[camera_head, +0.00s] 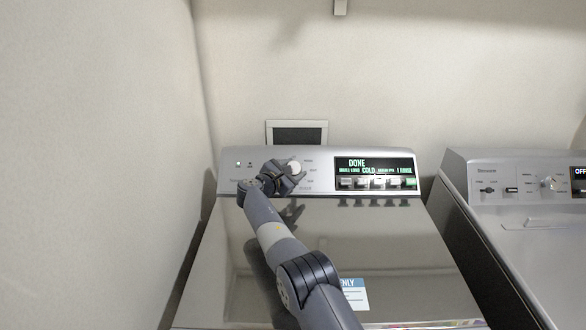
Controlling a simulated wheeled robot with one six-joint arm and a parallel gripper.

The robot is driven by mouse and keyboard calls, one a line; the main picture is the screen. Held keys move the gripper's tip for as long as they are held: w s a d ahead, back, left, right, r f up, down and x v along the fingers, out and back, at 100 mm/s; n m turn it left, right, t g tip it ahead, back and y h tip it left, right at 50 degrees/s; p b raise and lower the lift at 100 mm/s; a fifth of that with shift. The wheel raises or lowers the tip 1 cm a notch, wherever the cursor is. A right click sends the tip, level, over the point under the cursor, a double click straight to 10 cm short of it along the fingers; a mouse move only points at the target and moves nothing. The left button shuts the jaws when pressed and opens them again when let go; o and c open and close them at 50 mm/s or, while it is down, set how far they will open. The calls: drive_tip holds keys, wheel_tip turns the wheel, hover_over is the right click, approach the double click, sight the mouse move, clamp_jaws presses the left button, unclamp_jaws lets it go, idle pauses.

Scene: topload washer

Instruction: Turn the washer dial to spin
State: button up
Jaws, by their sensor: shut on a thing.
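The washer (380,245) stands in the middle, with a grey lid and a raised control panel at its back. Its dial (294,167) is a round light knob left of the display, partly hidden by my gripper. My gripper (292,174) is at the panel, shut on the dial. Small labels (309,172) sit just right of the dial, too small to read. I cannot tell which label the dial points to. The lit display (375,171) reads "DONE" and "COLD".
A second machine (530,225) stands close on the right, its display reading "OFF". A wall (90,170) runs along the left. A dark framed vent (297,133) is on the back wall behind the panel. Several buttons (378,183) sit under the display.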

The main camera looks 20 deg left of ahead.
idle(0.3)
drive_tip(key=o, duration=1)
drive_tip(key=shift+c, duration=0.2)
drive_tip(key=shift+s, duration=0.1)
drive_tip(key=b+v, duration=0.3)
drive_tip(key=v, duration=0.7)
drive_tip(key=shift+s, duration=0.3)
